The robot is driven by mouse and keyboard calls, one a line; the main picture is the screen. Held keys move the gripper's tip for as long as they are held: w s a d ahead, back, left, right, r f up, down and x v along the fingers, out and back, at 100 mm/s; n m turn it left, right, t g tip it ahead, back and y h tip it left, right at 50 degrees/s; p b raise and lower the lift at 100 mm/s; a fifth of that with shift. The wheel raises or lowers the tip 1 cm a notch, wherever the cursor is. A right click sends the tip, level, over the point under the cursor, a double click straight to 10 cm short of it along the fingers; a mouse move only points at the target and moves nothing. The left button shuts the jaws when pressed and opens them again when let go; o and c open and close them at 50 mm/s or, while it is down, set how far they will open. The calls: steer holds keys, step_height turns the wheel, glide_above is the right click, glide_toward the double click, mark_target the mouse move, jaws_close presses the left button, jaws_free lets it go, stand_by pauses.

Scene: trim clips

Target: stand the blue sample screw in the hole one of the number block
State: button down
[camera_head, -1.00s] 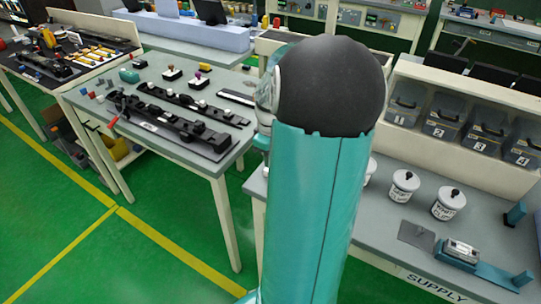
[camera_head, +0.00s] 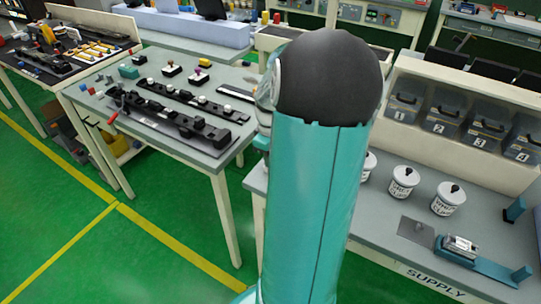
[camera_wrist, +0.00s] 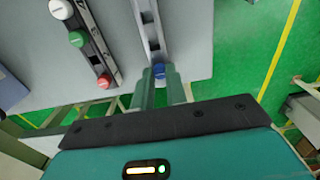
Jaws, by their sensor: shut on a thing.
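In the wrist view, my gripper (camera_wrist: 161,86) is shut on a small blue piece, the blue sample screw (camera_wrist: 159,70). Its blue end shows between the fingertips, and the rest of it is hidden by the fingers. The fingers are over the edge of a grey table. A narrow grey and black rail (camera_wrist: 149,26) runs up the picture just beyond the screw. I cannot tell whether the screw touches it. I cannot clearly pick out the number block or its hole one. In the head view, my arm hides the gripper and the screw.
In the wrist view, a black strip (camera_wrist: 92,48) with white, red and green knobs lies to the left. In the head view, a table (camera_head: 222,165) carries black strips and small parts. A supply bench (camera_head: 390,228) with white pots (camera_head: 404,182) stands at right. Green floor lies between.

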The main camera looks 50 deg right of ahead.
steer(key=shift+f, duration=0.1)
steer(key=c, duration=1.3)
jaws_free()
steer(key=shift+c, duration=0.2)
step_height(320, 180, up, 14)
steer(key=shift+a, duration=0.1)
